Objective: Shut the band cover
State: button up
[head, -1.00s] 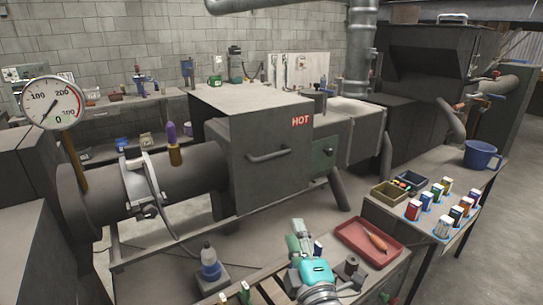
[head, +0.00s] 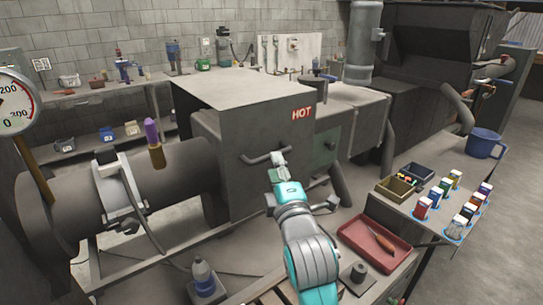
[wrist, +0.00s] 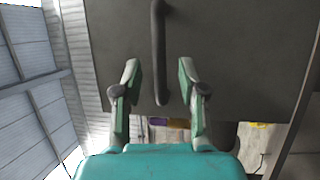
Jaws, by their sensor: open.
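The band cover looks to be the dark grey box marked HOT (head: 225,135) beside the tube in the head view. Its front panel also fills the top of the wrist view (wrist: 230,50). A bar handle (head: 256,159) is on its front, partly hidden by my gripper (head: 278,160). In the wrist view the handle (wrist: 158,50) runs between the two fingers of my gripper (wrist: 158,75). The fingers are open, one on each side of the bar, with gaps on both sides. I cannot tell how deep the bar sits between them.
The grey tube (head: 180,185) with a metal clamp ring (head: 122,190) extends left. A red tray (head: 365,255), small bins and several coloured bottles occupy the bench at right.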

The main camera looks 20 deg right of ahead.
jog(key=shift+x, duration=2.4)
jog(key=shift+f, duration=0.1)
grip_shut()
